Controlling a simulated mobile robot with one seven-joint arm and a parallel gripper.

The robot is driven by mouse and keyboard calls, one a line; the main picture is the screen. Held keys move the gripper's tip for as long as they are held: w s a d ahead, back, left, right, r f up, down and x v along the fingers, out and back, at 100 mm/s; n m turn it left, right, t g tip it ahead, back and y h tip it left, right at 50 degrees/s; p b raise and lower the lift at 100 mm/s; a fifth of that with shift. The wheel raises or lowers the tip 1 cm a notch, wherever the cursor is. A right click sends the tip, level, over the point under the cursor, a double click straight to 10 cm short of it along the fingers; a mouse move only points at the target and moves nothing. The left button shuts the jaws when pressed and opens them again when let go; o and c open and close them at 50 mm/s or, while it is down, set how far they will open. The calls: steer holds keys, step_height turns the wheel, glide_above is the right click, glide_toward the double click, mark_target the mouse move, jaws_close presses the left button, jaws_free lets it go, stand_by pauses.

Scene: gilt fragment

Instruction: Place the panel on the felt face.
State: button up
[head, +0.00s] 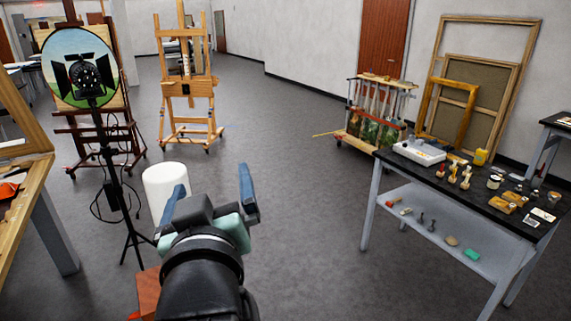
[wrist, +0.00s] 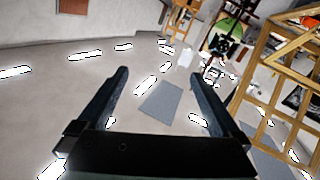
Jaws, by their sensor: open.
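My gripper (head: 212,180) is open and empty, raised over the floor in the lower middle of the head view. Its two blue fingers are spread apart; they also show in the wrist view (wrist: 158,80), with nothing between them. I cannot pick out the panel or the felt face for certain in either view. Small items, some flat, lie on the dark-topped table (head: 468,185) at the right, too small to identify as either. In the wrist view a flat grey rectangle (wrist: 161,100) shows beyond the fingers; I cannot tell what it is.
A white cylinder (head: 165,185) stands just beyond my gripper. A lamp stand (head: 106,160) and wooden table (head: 30,200) are at left. Easels (head: 187,85) and a rack (head: 375,112) stand farther back. Frames (head: 522,60) lean against the wall. The middle floor is clear.

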steer(key=s+d+r+m+t+h, duration=0.1)
steer(key=s+d+r+m+t, duration=0.1)
steer(key=r, duration=0.5)
steer(key=s+d+r+m+t+h, duration=0.1)
steer(key=s+d+r+t, duration=0.3)
steer(key=r, duration=0.4)
steer(key=s+d+r+m+t+h, duration=0.2)
steer(key=s+d+r+t, duration=0.2)
steer(key=r, duration=0.4)
steer(key=s+d, duration=0.1)
steer(key=s, duration=0.1)
steer(key=shift+s+r+m, duration=0.2)
steer(key=shift+s+m, duration=0.1)
steer(key=shift+d, duration=0.1)
